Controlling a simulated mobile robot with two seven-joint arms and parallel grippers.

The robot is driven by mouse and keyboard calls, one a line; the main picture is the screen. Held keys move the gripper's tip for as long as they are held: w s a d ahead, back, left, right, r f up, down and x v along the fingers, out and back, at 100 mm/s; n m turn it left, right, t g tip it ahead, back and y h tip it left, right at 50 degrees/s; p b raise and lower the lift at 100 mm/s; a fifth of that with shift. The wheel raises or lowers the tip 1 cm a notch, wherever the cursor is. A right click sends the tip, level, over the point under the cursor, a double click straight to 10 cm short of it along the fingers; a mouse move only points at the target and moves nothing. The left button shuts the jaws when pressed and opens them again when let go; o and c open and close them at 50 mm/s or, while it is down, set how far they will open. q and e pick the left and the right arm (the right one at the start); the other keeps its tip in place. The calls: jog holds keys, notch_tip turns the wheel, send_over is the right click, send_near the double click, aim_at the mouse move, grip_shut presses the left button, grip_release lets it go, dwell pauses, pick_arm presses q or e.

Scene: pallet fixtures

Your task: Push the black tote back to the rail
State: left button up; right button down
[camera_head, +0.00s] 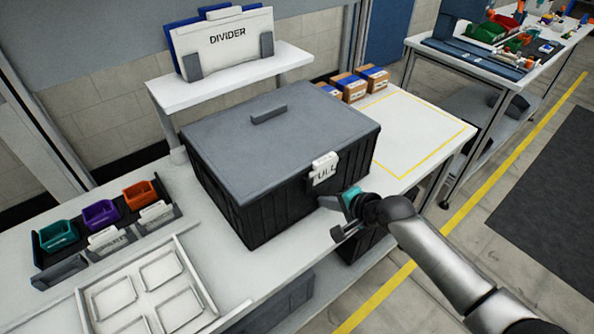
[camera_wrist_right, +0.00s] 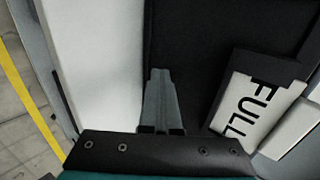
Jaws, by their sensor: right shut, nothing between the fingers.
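The black tote (camera_head: 262,212) stands on the white workbench, with a grey lid (camera_head: 280,135) on top and a white tag reading FULL (camera_head: 324,170) on its front side. In the right wrist view the tote's dark wall (camera_wrist_right: 195,50) and the FULL tag (camera_wrist_right: 255,105) are close. My right gripper (camera_head: 326,202) is shut and empty at the tote's front wall, just below the tag. Its fingertips (camera_wrist_right: 160,75) point at the dark wall; I cannot tell whether they touch. No rail can be made out behind the tote. My left gripper is not in view.
A shelf (camera_head: 230,75) with a DIVIDER board (camera_head: 228,45) stands behind the tote. Small cartons (camera_head: 350,85) and a clear yellow-outlined area (camera_head: 420,130) lie to the right. Coloured bins (camera_head: 100,213) and a white partitioned tray (camera_head: 188,262) are on the left.

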aim_at(319, 190)
jog(key=shift+w+a+b, duration=0.75)
jog(key=shift+w+a, duration=0.6)
jog(key=shift+w, duration=0.3)
jog(key=shift+w+a+b, duration=0.6)
jog(key=shift+w, duration=0.2)
jog(key=shift+w+a+b, duration=0.55)
jog(key=shift+w+a, duration=0.05)
jog(key=shift+w, duration=0.2)
jog(key=shift+s+d+r+p, duration=0.1)
jog(key=shift+s+d+p, duration=0.15)
jog(key=shift+p, duration=0.3)
jog(key=shift+s+d+r+p, duration=0.1)
jog(key=shift+s+d+p, duration=0.7)
jog(key=shift+s+p, duration=0.35)
jog(key=shift+s+d+p, duration=0.85)
jog(key=shift+s+p, duration=0.2)
jog(key=shift+p, duration=0.05)
jog(key=shift+f, duration=0.2)
